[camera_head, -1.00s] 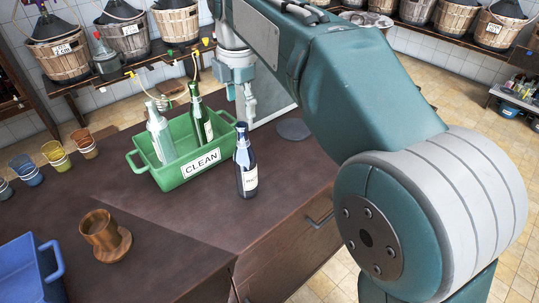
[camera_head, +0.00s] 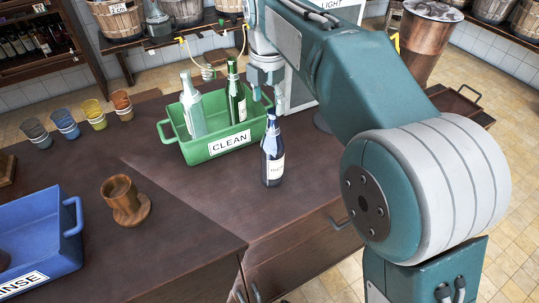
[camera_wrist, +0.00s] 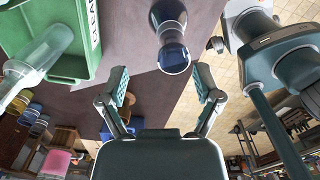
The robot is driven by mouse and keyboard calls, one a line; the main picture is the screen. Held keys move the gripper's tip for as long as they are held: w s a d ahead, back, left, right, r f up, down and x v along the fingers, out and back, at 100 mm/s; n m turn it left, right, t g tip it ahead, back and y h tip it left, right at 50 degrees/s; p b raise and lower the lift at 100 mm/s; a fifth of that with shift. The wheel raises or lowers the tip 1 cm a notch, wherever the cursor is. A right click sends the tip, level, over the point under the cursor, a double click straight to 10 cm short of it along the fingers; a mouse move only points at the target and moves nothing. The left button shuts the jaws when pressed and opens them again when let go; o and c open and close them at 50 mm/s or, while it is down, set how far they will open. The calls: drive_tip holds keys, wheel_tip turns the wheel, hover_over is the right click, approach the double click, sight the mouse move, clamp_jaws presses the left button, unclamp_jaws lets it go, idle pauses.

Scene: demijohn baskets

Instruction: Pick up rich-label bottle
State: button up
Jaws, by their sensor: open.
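The rich-label bottle (camera_head: 272,160), dark blue glass with a pale label, stands upright on the brown worktop, just right of the green CLEAN tray (camera_head: 193,153). In the wrist view the blue bottle (camera_wrist: 172,35) is beyond the fingertips, near the top middle. My gripper (camera_wrist: 160,82) is open and empty, its two fingers spread wide with the bottle ahead of the gap. In the head view the hand is close behind the bottle's neck and partly hidden.
The CLEAN tray holds a clear bottle (camera_head: 193,108) and a green bottle (camera_head: 235,95). A wooden cup (camera_head: 122,198) and a blue RINSE tray (camera_head: 40,225) are at left. Several coloured cups stand at the back left. Worktop in front of the bottle is clear.

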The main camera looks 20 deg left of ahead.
sight(272, 122)
drive_tip(key=shift+d+f, duration=0.25)
drive_tip(key=shift+d, duration=0.05)
drive_tip(key=f, duration=0.1)
drive_tip(key=d+f, duration=0.1)
drive_tip(key=f, duration=0.1)
drive_tip(key=shift+s+d+f, duration=0.1)
drive_tip(key=shift+s+f, duration=0.05)
drive_tip(key=shift+f, duration=0.5)
drive_tip(key=shift+a+f, duration=0.2)
drive_tip(key=shift+a, duration=0.35)
drive_tip(key=shift+d, duration=0.15)
drive_tip(key=c, duration=1)
drive_tip(key=shift+d+r, duration=0.15)
drive_tip(key=shift+d, duration=0.1)
clamp_jaws()
